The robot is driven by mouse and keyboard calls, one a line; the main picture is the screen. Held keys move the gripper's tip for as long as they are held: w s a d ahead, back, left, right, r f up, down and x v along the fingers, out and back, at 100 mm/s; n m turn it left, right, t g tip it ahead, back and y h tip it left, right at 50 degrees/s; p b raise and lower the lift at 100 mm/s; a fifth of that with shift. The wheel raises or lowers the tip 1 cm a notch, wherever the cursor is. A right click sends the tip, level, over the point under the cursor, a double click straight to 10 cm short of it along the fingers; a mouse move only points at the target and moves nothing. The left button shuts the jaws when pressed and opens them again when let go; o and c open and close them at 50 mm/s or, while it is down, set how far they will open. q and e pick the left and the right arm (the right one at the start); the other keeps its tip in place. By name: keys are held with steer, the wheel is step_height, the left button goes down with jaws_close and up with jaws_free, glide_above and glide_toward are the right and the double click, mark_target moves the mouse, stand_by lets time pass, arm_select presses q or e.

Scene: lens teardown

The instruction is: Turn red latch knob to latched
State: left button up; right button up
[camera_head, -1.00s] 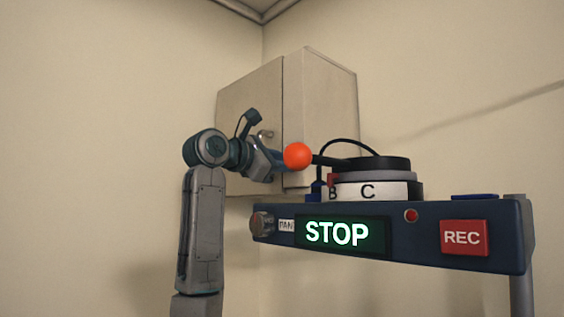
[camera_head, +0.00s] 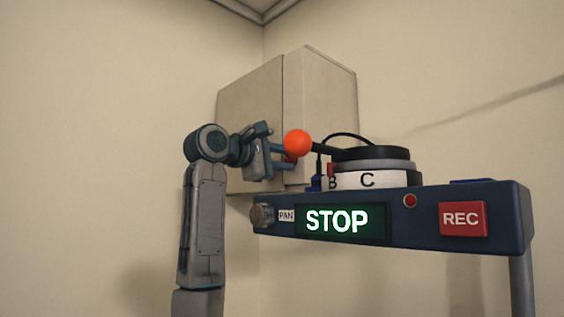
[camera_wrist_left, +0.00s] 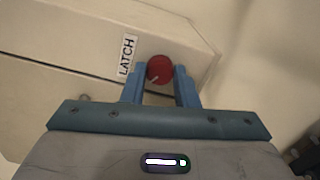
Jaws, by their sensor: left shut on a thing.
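The red latch knob (camera_wrist_left: 159,69) sits on the face of a beige cabinet, beside a white label reading LATCH (camera_wrist_left: 126,56). A pale mark on the knob points to the lower left in the wrist view. My left gripper (camera_wrist_left: 161,76) has its two blue fingers on either side of the knob and is shut on it. In the head view the left gripper (camera_head: 288,158) reaches the cabinet (camera_head: 325,100) from the left; a bit of red shows between its fingers, partly hidden by an orange ball. My right gripper is out of view.
The orange ball (camera_head: 298,143) on a dark stick stands in front of the fingers in the head view. A dark blue console (camera_head: 420,232) with a STOP display, red REC button and stacked rings (camera_head: 372,168) fills the lower right. Open space lies left of my arm.

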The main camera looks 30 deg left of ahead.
arm_select(q)
steer(key=m, duration=0.5)
steer(key=shift+m, duration=0.3)
steer(key=m, duration=0.5)
steer(key=shift+m, duration=0.4)
steer(key=shift+f, duration=0.1)
steer(key=o, duration=1)
steer(key=b+v, duration=0.5)
steer(key=v, duration=0.5)
steer(key=shift+s+a, duration=0.2)
steer(key=shift+s, duration=0.1)
